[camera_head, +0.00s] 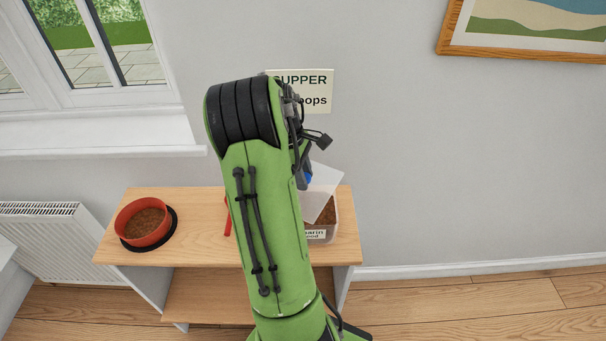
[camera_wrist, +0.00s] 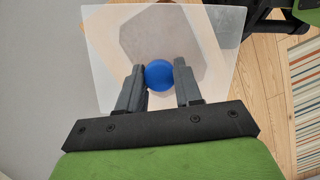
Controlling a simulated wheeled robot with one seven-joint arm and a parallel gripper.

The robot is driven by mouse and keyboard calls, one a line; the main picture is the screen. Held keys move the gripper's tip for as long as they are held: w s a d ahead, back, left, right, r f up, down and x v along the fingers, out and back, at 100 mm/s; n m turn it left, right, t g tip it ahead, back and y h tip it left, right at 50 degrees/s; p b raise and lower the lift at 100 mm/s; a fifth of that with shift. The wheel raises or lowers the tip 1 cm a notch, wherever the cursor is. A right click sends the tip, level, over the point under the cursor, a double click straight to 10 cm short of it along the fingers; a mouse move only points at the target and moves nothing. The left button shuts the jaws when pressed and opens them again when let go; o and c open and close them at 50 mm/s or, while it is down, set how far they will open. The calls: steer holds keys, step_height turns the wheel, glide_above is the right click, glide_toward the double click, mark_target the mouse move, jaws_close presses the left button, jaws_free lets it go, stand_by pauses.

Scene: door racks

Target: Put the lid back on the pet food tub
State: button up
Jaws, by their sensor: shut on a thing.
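The lid (camera_wrist: 213,45) is a translucent, pale square sheet with a round blue knob (camera_wrist: 159,74). My gripper (camera_wrist: 159,77) is shut on the blue knob in the wrist view and holds the lid. In the head view the lid (camera_head: 322,190) shows tilted, above and partly in front of the pet food tub (camera_head: 331,233). The tub is a clear box with brown food and a white label, on the right part of the wooden shelf top. My arm hides its left side. I cannot tell whether lid and tub touch.
A red bowl (camera_head: 143,222) of brown food stands on a dark mat at the left of the shelf unit (camera_head: 200,204). A red object (camera_head: 228,217) shows partly behind my arm. A sign (camera_head: 318,92) is on the wall behind. A radiator (camera_head: 45,238) stands at left.

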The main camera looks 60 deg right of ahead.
mark_target(303, 193)
steer(key=shift+a+f+b, duration=0.15)
steer(key=shift+f+b, duration=0.25)
steer(key=shift+b, duration=0.05)
step_height(303, 193, down, 4)
steer(key=b, duration=0.4)
steer(key=shift+r, duration=0.1)
steer(key=shift+b+x, duration=0.45)
steer(key=shift+x, duration=0.5)
steer(key=shift+w, duration=0.15)
steer(key=shift+p, duration=0.5)
steer(key=shift+p, duration=0.3)
stand_by(0.7)
steer(key=o, duration=1.6)
